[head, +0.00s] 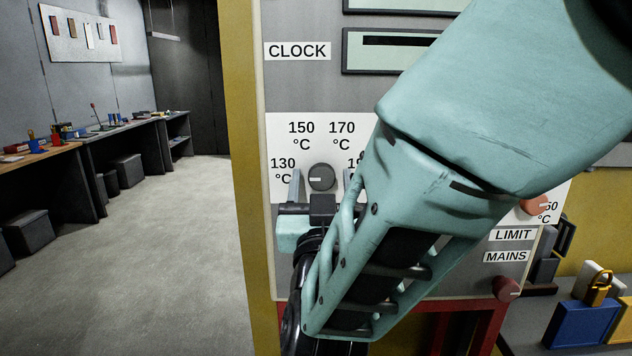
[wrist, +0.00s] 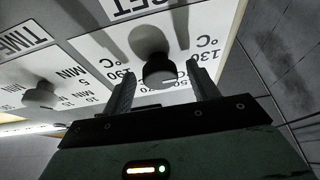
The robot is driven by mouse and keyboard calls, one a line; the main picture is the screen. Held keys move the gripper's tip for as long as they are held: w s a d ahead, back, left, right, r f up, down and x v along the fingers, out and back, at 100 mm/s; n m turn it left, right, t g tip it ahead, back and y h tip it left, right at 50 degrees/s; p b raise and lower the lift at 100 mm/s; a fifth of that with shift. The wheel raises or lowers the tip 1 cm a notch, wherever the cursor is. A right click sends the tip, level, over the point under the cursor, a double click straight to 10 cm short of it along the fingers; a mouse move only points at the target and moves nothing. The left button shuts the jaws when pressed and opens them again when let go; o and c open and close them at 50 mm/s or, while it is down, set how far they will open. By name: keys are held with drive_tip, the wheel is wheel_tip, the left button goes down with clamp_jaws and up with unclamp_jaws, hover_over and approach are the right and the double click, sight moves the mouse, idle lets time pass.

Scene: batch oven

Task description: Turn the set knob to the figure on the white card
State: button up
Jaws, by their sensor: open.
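The set knob (head: 321,177) is a round dark grey knob on the oven's white dial, with figures 130, 150 and 170 °C readable around it. A short pale mark on its face points roughly left, near the 130 side. My gripper (head: 321,188) is open, with one finger left of the knob and one right. In the wrist view the knob (wrist: 158,68) shows between the fingertips of my gripper (wrist: 163,84); contact cannot be told. My arm covers the dial's right part. I cannot make out the white card with the figure in either view.
A time knob (wrist: 40,94) sits beside the set dial in the wrist view. Red knobs by the limit (head: 533,205) and mains (head: 507,288) labels are at right. Padlocks (head: 583,320) stand lower right. Open floor (head: 165,250) and benches lie left.

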drive_tip(key=c, duration=1)
